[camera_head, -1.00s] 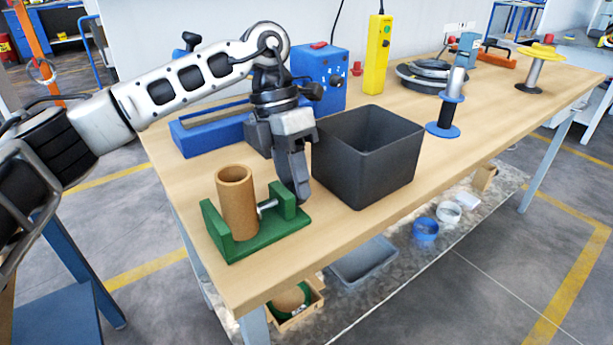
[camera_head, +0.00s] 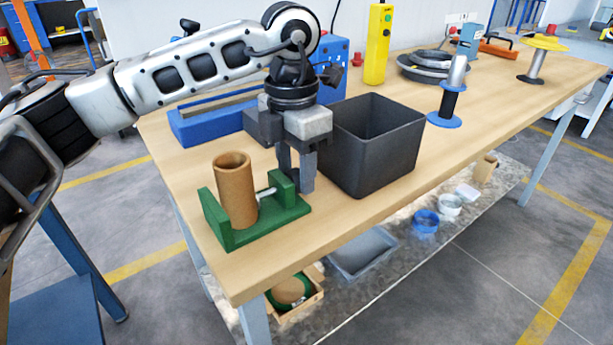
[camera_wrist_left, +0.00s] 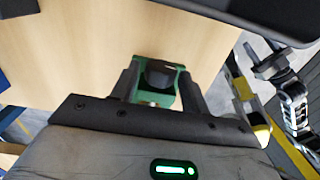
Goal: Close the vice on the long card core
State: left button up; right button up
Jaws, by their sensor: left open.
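The green vice (camera_head: 285,214) sits near the front left edge of the table. The long brown card core (camera_head: 236,192) stands upright in it, between the fixed jaw and the moving jaw with its pale screw (camera_head: 267,194). My left gripper (camera_head: 297,180) points down at the screw end of the vice, open, its fingers on either side of a dark knob. In the left wrist view, the left fingers (camera_wrist_left: 158,84) straddle this black knob (camera_wrist_left: 158,72) in front of the green vice; contact is unclear. The core does not show clearly there.
A dark grey bin (camera_head: 372,150) stands close to the right of my left gripper. A blue tray-like block (camera_head: 200,122) lies behind. A blue-based spool (camera_head: 447,108) stands farther right. In the left wrist view, part of an arm (camera_wrist_left: 292,105), probably my right, shows at right.

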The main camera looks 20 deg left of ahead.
pick_arm(q)
jog(key=shift+s+d+f+t+y+b, duration=0.2)
jog(key=shift+t+y+b, duration=0.2)
jog(key=shift+y+b, duration=0.15)
jog(key=shift+s+d+f+t+y+b, duration=0.1)
jog(key=shift+d+t+y+b, duration=0.05)
jog(key=shift+t+y+b, duration=0.35)
jog(key=shift+d+r+y+b, duration=0.1)
jog(key=shift+y+b, duration=0.25)
jog(key=shift+r, duration=0.15)
jog(key=shift+s+d+f+t+y+b, duration=0.15)
jog(key=shift+f+t+y+b, duration=0.3)
jog(key=shift+t+y+b, duration=0.45)
jog(key=shift+d+r+t+y, duration=0.1)
jog(key=shift+r+t+y, duration=0.2)
jog(key=shift+r+y, duration=0.1)
jog(key=shift+f+y, duration=0.1)
jog(key=shift+y, duration=0.2)
